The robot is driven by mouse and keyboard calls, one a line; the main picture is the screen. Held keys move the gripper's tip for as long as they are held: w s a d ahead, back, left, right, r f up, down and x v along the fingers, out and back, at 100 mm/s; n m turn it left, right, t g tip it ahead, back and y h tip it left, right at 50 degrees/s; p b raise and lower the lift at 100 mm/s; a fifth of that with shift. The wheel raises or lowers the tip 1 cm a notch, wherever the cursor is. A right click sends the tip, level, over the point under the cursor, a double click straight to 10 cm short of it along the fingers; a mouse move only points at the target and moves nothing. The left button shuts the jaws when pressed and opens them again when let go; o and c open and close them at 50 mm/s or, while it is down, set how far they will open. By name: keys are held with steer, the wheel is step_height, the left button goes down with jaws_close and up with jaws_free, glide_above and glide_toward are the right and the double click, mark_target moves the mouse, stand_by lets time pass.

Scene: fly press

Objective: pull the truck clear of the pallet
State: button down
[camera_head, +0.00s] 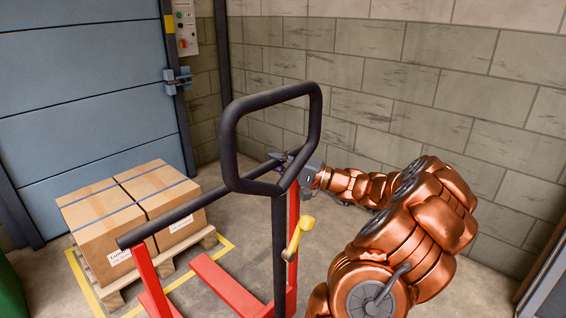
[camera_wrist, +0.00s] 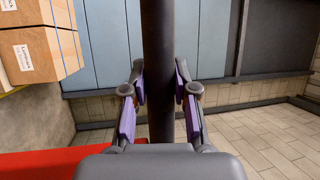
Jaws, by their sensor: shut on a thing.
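The truck has red posts (camera_head: 150,280), a black looped handle (camera_head: 228,135) and a black crossbar (camera_head: 180,212). My gripper (camera_head: 284,162) is shut on the crossbar near its right end, just behind the loop. In the wrist view the dark bar (camera_wrist: 158,60) runs between my gripper's purple-padded fingers (camera_wrist: 160,90). A red fork (camera_head: 225,287) lies low, its visible tip beside the pallet's near right side with floor showing between. The wooden pallet (camera_head: 117,298) carries cartons (camera_head: 150,195). The other fork is mostly hidden behind the left post.
A yellow floor outline (camera_head: 85,283) surrounds the pallet. A blue shutter door (camera_head: 90,90) stands behind it, with a control box (camera_head: 185,28) on its right. A block wall (camera_head: 400,90) is behind my arm. Bare floor lies at the lower right.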

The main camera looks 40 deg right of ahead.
steer(key=shift+w, duration=0.25)
steer(key=c, duration=0.9)
jaws_free()
steer(key=v, duration=1.2)
steer(key=shift+f, duration=0.1)
